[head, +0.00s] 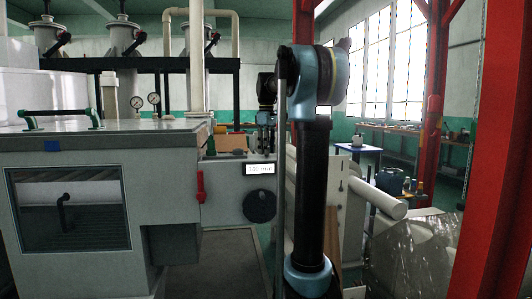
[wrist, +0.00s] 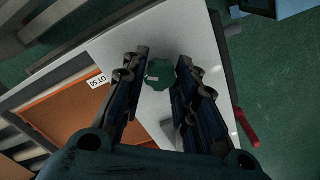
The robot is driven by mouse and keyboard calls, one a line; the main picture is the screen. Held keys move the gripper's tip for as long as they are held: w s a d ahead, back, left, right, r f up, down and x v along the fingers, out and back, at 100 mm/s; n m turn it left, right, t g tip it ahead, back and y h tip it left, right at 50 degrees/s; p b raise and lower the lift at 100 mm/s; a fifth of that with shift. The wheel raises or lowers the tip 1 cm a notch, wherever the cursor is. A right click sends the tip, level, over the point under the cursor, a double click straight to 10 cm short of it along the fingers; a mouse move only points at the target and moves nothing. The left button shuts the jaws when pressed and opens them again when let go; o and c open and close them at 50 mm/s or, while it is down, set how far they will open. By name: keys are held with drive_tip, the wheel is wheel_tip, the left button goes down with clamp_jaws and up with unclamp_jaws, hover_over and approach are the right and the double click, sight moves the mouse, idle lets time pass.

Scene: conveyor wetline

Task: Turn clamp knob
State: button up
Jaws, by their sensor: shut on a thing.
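The clamp knob (wrist: 159,74) is a dark green, lobed knob with a pale mark, on a light grey plate (wrist: 190,38) in the wrist view. My gripper (wrist: 162,62) has one finger on each side of the knob and is shut on it. In the head view my gripper (head: 265,134) hangs pointing down beyond the grey machine, partly behind my own arm. The knob cannot be made out in that view.
A grey machine (head: 75,160) with a window and green handle fills the left. A red lever (head: 200,185), a lit display (head: 260,169) and a dark round disc (head: 260,206) are on its front. Red posts (head: 495,150) stand at right. An orange panel (wrist: 75,122) lies beside the plate.

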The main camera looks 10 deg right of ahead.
drive_tip(key=shift+n, duration=1.7)
drive_tip(key=n, duration=0.2)
drive_tip(key=shift+n, duration=0.7)
drive_tip(key=shift+n, duration=1.7)
